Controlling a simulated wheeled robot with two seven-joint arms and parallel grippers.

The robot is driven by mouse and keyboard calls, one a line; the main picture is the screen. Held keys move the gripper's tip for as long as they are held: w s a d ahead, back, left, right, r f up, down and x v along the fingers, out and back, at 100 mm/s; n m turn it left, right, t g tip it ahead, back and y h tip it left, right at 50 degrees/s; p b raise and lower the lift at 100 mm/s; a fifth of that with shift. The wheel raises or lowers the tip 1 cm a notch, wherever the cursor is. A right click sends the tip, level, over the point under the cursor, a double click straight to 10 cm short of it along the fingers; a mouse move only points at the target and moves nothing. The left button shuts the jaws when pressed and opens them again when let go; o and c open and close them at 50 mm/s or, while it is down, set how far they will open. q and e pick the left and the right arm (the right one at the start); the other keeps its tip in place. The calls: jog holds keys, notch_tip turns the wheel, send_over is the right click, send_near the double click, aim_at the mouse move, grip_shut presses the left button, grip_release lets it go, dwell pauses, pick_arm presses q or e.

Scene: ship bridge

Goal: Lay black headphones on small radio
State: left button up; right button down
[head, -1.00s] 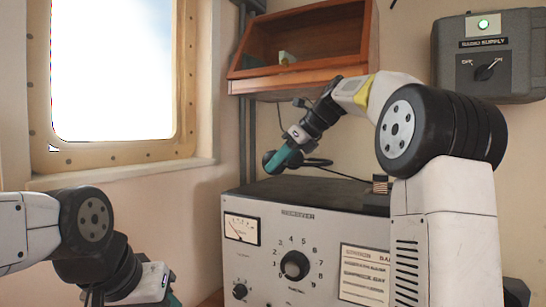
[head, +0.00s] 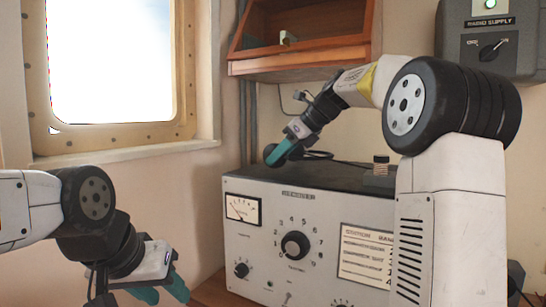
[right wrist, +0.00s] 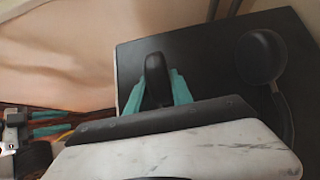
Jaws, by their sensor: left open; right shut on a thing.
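The black headphones (head: 318,155) are at the top of the grey receiver (head: 230,238), near its back left. My right gripper (head: 278,156) is shut on one ear cup. In the right wrist view this cup (right wrist: 157,82) sits between the teal fingers, and the other cup (right wrist: 262,57) with the dark band shows to the right over the receiver's black top. I cannot tell whether the headphones touch that top. My left gripper (head: 165,291) is open and empty, low at the left in front of the receiver. I cannot make out a separate small radio.
A small dark block with a light top (head: 381,165) stands on the receiver's top, beside my right arm. A wooden wall shelf (head: 300,51) hangs above. A grey supply box (head: 490,45) is on the wall at right. A window (head: 110,70) is at left.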

jog(key=shift+f, duration=0.35)
jog(key=c, duration=1)
grip_release()
jog(key=shift+c, duration=0.2)
jog(key=shift+f, duration=0.1)
